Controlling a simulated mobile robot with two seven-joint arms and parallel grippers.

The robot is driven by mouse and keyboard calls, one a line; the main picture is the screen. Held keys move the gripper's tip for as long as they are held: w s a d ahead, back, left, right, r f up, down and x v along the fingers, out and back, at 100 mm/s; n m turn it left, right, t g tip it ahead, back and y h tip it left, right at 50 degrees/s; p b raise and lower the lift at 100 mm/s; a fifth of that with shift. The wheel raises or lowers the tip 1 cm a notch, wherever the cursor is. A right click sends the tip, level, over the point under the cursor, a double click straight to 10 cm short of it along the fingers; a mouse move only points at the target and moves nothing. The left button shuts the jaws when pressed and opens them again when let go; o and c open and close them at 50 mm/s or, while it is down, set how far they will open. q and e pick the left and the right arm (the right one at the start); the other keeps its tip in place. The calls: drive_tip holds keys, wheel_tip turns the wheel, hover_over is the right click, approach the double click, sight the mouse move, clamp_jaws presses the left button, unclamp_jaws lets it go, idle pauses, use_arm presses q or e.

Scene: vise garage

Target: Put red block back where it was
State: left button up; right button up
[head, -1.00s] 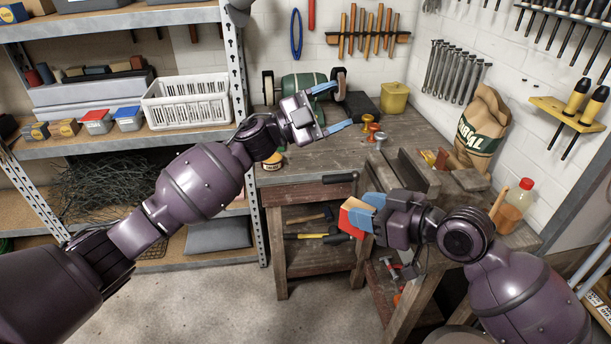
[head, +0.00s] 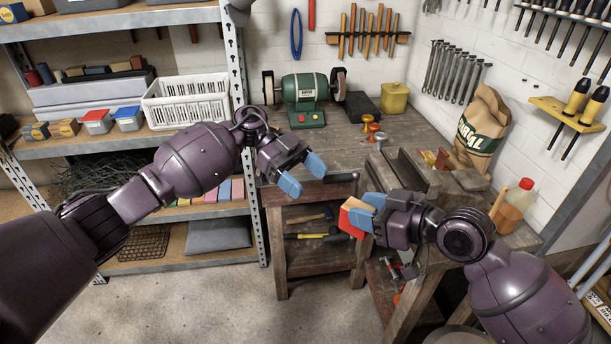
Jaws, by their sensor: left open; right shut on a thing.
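The red block (head: 349,226), with a pale tan upper face, is held out in front of the workbench's front edge. My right gripper (head: 366,212) is shut on it with its blue fingertips, and they hide part of the block. My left gripper (head: 303,176) is open and empty. Its blue fingertips are apart, over the front edge of the bench, to the left of and above the red block in the picture.
The wooden workbench (head: 345,148) carries a green bench grinder (head: 305,91), a yellow tin (head: 395,98) and a vise (head: 412,172). A shelf unit at left holds a white basket (head: 186,101) and, lower, several coloured pieces (head: 224,190). Clear floor lies in front.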

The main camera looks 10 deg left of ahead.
use_arm(q)
drive_tip(key=x, duration=1.2)
drive_tip(key=shift+r, duration=0.1)
drive_tip(key=c, duration=0.6)
drive_tip(key=o, duration=0.6)
